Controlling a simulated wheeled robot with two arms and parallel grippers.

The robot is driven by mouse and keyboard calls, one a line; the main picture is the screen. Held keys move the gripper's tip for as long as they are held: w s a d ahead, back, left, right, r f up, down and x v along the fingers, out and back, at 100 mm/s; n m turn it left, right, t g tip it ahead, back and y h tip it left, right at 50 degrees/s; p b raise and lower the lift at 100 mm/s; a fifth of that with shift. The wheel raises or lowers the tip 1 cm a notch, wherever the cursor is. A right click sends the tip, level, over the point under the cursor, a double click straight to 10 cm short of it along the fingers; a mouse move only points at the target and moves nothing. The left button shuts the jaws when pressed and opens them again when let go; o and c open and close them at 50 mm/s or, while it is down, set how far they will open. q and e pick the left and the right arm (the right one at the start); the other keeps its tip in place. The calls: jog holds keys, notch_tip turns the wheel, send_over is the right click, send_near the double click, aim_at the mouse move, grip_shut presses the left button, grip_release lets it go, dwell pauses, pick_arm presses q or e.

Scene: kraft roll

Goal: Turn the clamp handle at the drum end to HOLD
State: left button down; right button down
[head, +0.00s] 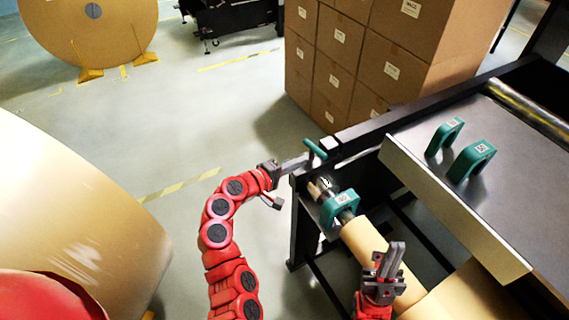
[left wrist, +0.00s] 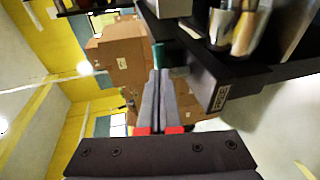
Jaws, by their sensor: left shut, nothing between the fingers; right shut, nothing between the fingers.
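The clamp handle (head: 316,149) is a short teal bar at the drum end, on the corner of the black frame. It also shows in the left wrist view (left wrist: 172,54), just past my fingertips and partly hidden by them. My left gripper (head: 303,160) is shut and empty, its tips right at the handle; I cannot tell whether they touch it. In the left wrist view its fingers (left wrist: 160,82) lie together. A small pale label (left wrist: 221,98) sits on the black end plate, too small to read. My right gripper (head: 396,252) is shut and empty over the kraft-coloured roll.
A teal collar (head: 340,206) sits on the shaft beside the roll (head: 368,246). Two more teal collars (head: 444,137) (head: 471,160) stand on the grey table (head: 440,180). Stacked cartons (head: 345,70) stand behind the frame. The floor left of the frame is open.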

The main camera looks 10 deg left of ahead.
aim_at(317, 154)
pick_arm(q)
jog(key=shift+p+x, duration=0.7)
jog(key=shift+x, duration=1.55)
